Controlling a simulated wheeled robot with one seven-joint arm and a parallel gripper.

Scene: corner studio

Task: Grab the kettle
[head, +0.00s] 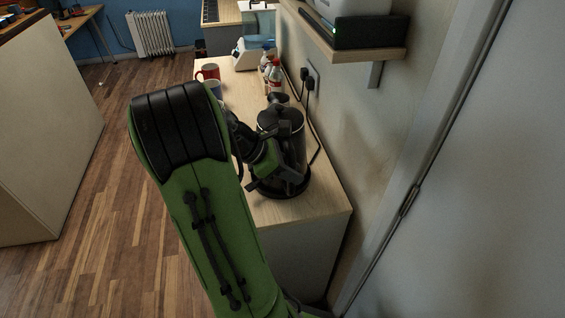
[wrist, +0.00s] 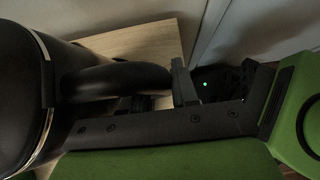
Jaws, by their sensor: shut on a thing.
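The kettle (head: 295,139) is dark with a black lid and stands upright on its round black base at the near end of the wooden counter (head: 310,208). My gripper (head: 272,178) is at the kettle's near left side in the head view, and my green arm hides part of that side. In the wrist view the kettle (wrist: 22,85) fills the left edge, with its black handle (wrist: 120,78) reaching right. My gripper (wrist: 155,98) is shut on the handle there. One finger shows beside the handle; the other is mostly hidden.
A red mug (head: 208,72) and a pale blue mug (head: 213,88) stand further back on the counter. Bottles (head: 273,74) stand near the wall behind the kettle. A cable runs along the wall to plugs (head: 307,80). A shelf (head: 345,45) juts out above. Wooden floor lies open at left.

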